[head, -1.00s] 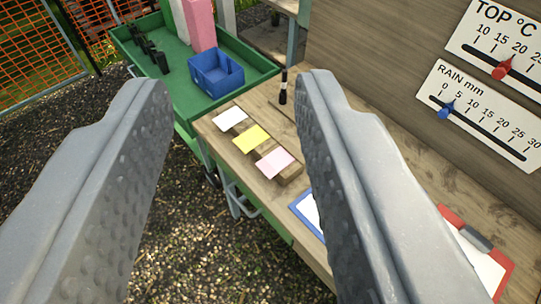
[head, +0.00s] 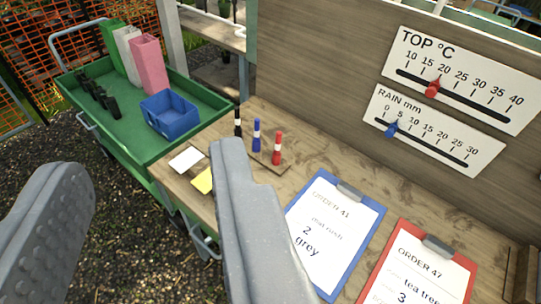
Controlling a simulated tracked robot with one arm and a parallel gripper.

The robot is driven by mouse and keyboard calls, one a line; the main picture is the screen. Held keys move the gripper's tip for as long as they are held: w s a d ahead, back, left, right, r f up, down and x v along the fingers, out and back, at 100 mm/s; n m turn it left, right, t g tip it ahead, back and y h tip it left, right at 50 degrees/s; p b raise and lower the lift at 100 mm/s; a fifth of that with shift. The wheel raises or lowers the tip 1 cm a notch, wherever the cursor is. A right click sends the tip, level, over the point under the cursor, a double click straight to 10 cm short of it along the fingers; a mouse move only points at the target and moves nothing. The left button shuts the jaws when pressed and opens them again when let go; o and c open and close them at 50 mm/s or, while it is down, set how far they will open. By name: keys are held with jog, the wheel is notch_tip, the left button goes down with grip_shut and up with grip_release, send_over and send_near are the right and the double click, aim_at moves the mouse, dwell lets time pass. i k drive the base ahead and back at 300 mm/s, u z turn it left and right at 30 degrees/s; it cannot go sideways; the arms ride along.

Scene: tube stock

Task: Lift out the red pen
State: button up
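The red pen (head: 277,148) stands upright on a small wooden holder (head: 266,166) on the bench, to the right of a blue pen (head: 256,135) and a black pen (head: 238,121). The holder's left part is hidden behind my gripper's right finger. My gripper (head: 150,185) is open and empty, its fingers wide apart in the foreground. The red pen is beyond and to the right of the right finger, not between the fingers.
A blue clipboard (head: 372,215) and a red clipboard (head: 467,268) lie on the bench at right. White (head: 187,160) and yellow (head: 203,181) cards lie at its left edge. A backboard with two slider scales (head: 460,85) stands behind. A green cart (head: 120,140) holds a blue bin (head: 170,114).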

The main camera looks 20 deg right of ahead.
aim_at(278, 135)
jog(key=k, duration=1.3)
jog(key=u, duration=0.4)
jog(key=i, duration=0.9)
jog(key=u, duration=0.65)
jog(key=i, duration=1.3)
jog(key=z, duration=0.4)
jog(key=i, duration=1.15)
jog(key=z, duration=1.1)
jog(key=i, duration=0.55)
jog(key=z, duration=0.25)
jog(key=k, duration=0.95)
jog(key=z, duration=0.1)
